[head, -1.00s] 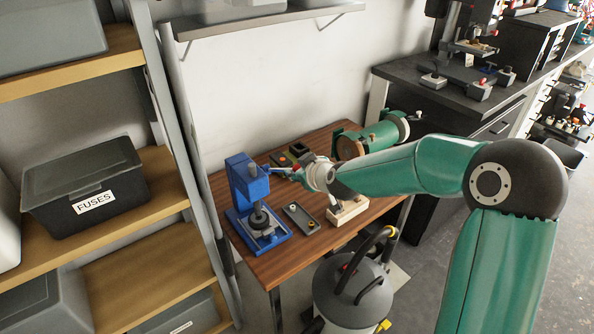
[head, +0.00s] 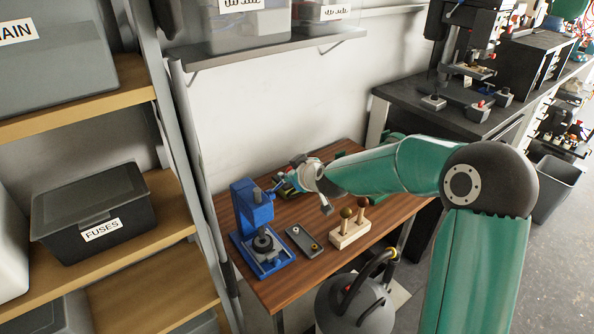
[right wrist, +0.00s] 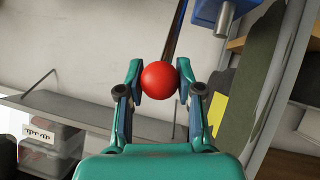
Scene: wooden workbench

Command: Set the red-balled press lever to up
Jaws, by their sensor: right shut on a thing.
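The blue press (head: 251,218) stands upright on the wooden bench. My right gripper (head: 282,186) is close to the right of the press head, at about the height of its top. In the right wrist view the red ball (right wrist: 159,89) sits between the two fingertips of my right gripper (right wrist: 159,84), which is shut on it. The dark lever rod (right wrist: 173,40) runs from the ball up the picture, and part of the blue press (right wrist: 216,12) shows at the top right. In the head view the gripper hides the ball. My left gripper is not in view.
A small grey tray (head: 304,242) and a wooden block (head: 350,237) with knobbed pegs stand right of the press. A grey canister (head: 355,303) stands in front of the bench. A wall shelf (head: 270,49) hangs above, and a shelving rack (head: 165,201) is at the left.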

